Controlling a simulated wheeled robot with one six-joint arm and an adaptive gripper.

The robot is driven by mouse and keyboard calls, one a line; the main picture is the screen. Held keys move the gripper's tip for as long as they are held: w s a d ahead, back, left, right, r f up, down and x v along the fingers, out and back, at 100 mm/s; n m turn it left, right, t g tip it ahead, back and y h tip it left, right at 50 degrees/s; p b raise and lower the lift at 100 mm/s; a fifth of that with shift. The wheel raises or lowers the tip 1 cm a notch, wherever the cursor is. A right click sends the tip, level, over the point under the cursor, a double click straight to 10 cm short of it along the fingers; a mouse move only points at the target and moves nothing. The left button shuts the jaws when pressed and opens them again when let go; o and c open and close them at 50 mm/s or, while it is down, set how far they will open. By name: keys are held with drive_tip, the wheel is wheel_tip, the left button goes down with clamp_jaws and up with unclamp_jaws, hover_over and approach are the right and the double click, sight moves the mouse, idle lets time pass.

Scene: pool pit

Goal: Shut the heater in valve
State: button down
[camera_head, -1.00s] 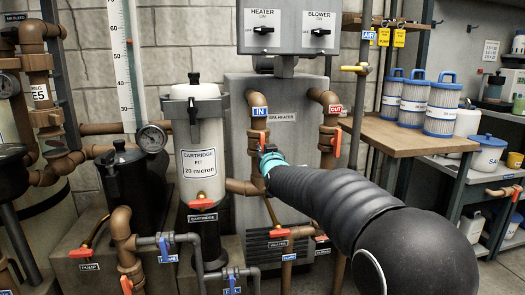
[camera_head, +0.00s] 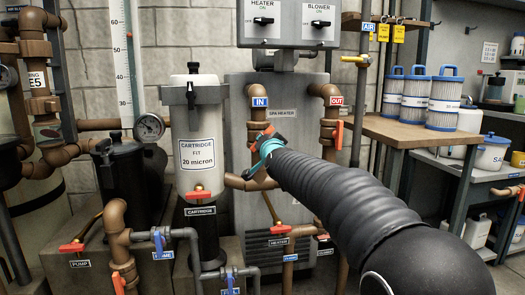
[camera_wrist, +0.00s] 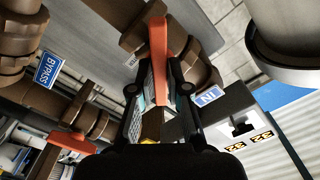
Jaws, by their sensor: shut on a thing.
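The heater IN valve sits on the brown pipe under the blue IN label (camera_head: 260,102), at the left of the grey spa heater. Its orange-red lever (camera_head: 266,133) is partly hidden by my gripper (camera_head: 264,153). In the wrist view, the lever (camera_wrist: 159,55) runs between the two dark fingers of my gripper (camera_wrist: 160,92), which are shut on it. The lever looks slanted across the pipe in the head view; its exact angle is hard to tell. The blue IN label (camera_wrist: 209,95) also shows in the wrist view.
The OUT pipe with its hanging red lever (camera_head: 339,135) stands close on the right. The cartridge filter (camera_head: 199,155) is close on the left. A wooden bench (camera_head: 425,132) with blue-topped cartridges stands further right. A bypass label (camera_wrist: 47,68) shows in the wrist view.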

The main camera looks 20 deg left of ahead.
drive_tip(key=m+b, duration=0.2)
drive_tip(key=m, duration=0.8)
drive_tip(key=shift+b, duration=0.4)
drive_tip(key=c, duration=1)
unclamp_jaws()
drive_tip(key=shift+c, duration=0.2)
drive_tip(key=v, duration=0.7)
drive_tip(key=shift+b, duration=0.45)
